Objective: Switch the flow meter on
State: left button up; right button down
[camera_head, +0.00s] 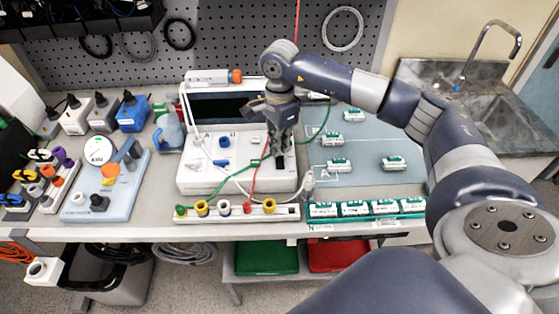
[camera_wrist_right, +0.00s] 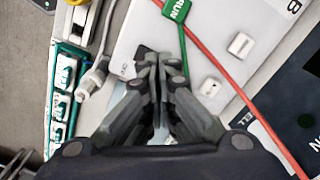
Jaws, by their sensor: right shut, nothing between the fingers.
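A white box device with a dark screen (camera_head: 225,107), apparently the flow meter, stands in the middle of the bench. Its screen shows no lit picture. A blue knob (camera_head: 224,141) sits on its front panel. My right gripper (camera_head: 281,158) is shut and empty, pointing down at the right part of this panel. In the right wrist view its fingertips (camera_wrist_right: 158,60) are over the white panel, beside a small dark part (camera_wrist_right: 142,53), possibly a switch. The fingers partly cover it, and I cannot tell if they touch it. My left gripper is not in view.
A row of coloured sockets (camera_head: 238,211) lies in front. A blue board with a round dial (camera_head: 98,150) is left; a blue-grey mat (camera_head: 362,128) with small modules is right.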

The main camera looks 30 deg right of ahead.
aim_at(280, 158)
jog(key=shift+f+b, duration=0.95)
jog(key=shift+f, duration=0.25)
dwell(0.6)
jog(key=shift+r, duration=0.1)
jog(key=shift+r+p, duration=2.05)
jog(key=shift+r, duration=1.45)
